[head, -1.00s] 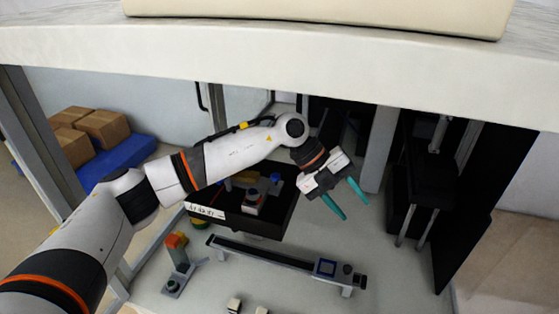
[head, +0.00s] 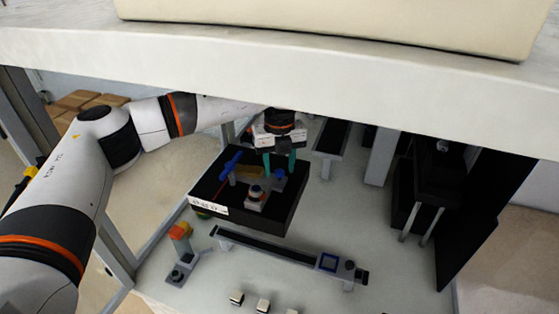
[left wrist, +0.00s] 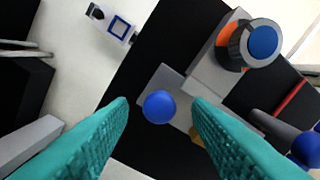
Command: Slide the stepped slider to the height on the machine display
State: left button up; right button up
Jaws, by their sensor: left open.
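The black machine box (head: 262,221) stands on the white table, with a white panel (head: 208,206) of dark marks on its front left. The marks are too small to read. A blue ball knob (head: 279,174) on a grey plate sits on its top; the knob also shows in the left wrist view (left wrist: 159,107). I cannot tell for sure which part is the stepped slider. My left gripper (head: 279,166) points down over this knob with teal fingers open. In the left wrist view the knob appears between the fingertips (left wrist: 160,101); contact cannot be told. My right gripper is not in view.
A grey-orange dial with a blue top (left wrist: 258,42) stands close to the knob. A blue lever (head: 232,163) rises at the box's left. A long black rail (head: 270,246) lies in front, beside an orange-topped grey stand (head: 181,238). A shelf edge (head: 300,75) overhangs the workspace.

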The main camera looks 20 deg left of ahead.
aim_at(258, 170)
pick_arm(q)
jog(key=shift+f, duration=0.15)
jog(key=shift+c, duration=0.6)
grip_shut()
jog(key=a+b, duration=0.2)
jog(key=a, duration=0.3)
jog(key=shift+w+a, duration=0.1)
jog(key=shift+a, duration=0.1)
jog(key=shift+d, duration=0.1)
jog(key=shift+c, duration=0.2)
grip_release()
jog(key=shift+o, duration=0.8)
jog(key=shift+a, duration=0.2)
